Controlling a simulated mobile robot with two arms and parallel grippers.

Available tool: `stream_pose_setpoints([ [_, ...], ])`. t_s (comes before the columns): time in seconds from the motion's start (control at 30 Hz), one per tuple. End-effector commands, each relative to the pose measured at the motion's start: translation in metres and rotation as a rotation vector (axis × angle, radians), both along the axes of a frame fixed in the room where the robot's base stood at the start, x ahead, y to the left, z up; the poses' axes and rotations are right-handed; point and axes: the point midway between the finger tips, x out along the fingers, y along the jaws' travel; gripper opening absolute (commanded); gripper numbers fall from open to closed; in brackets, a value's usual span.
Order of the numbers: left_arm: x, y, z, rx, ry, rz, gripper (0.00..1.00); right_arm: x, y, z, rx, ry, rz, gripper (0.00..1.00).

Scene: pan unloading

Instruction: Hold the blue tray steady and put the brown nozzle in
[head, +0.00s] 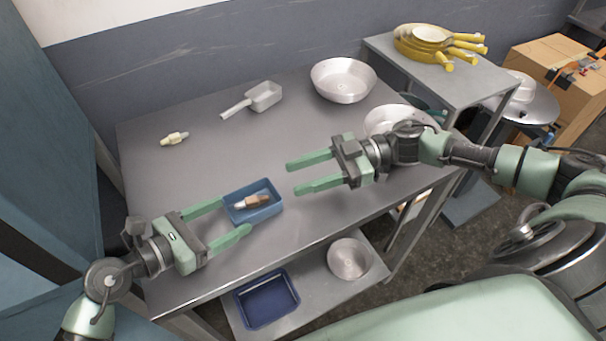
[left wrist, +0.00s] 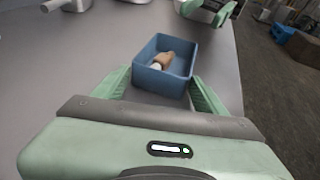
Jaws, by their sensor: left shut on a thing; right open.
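The blue tray (head: 271,210) sits on the grey table near its front edge; it also shows in the left wrist view (left wrist: 148,76). The brown nozzle (head: 256,199), with a pale tip, lies inside the tray; it also shows in the left wrist view (left wrist: 163,58). My left gripper (head: 225,216) is shut on the tray, with its fingers along the tray's two sides at the near left end. My right gripper (head: 303,175) is open and empty, to the right of the tray and apart from it. It partly shows at the top of the left wrist view (left wrist: 208,10).
A cream nozzle (head: 174,138) lies at the table's left. A grey scoop (head: 262,97) and a metal bowl (head: 342,80) stand at the back. Another metal bowl (head: 398,117) is partly behind my right arm. Yellow pans (head: 432,42) are stacked on a side table. The table's middle is clear.

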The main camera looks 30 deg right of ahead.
Motion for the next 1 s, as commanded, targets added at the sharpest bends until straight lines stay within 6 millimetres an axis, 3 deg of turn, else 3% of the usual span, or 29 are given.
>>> stream_pose_setpoints([
  [0.07,0.0,0.0,-0.001,0.001,0.001,-0.001,0.49,0.0,0.0,0.0,0.001,-0.001,0.0,0.45],
  [0.1,-0.001,0.0,-0.001,0.001,0.001,-0.001,0.8,0.0,0.0,0.001,0.001,-0.001,0.0,0.45],
  [0.17,-0.001,0.0,-0.001,0.001,0.001,-0.001,0.97,0.0,0.0,0.001,0.001,-0.001,0.0,0.45],
  [0.57,-0.001,0.004,0.001,0.001,0.0,0.0,0.97,0.0,0.001,0.001,0.002,-0.001,0.0,0.45],
  [0.67,-0.004,0.015,0.004,0.002,0.0,0.001,0.97,0.0,0.001,0.001,0.002,-0.001,0.0,0.45],
  [1.0,-0.025,0.08,0.024,0.004,0.003,0.001,0.97,0.0,0.001,0.001,0.002,-0.001,0.0,0.45],
])
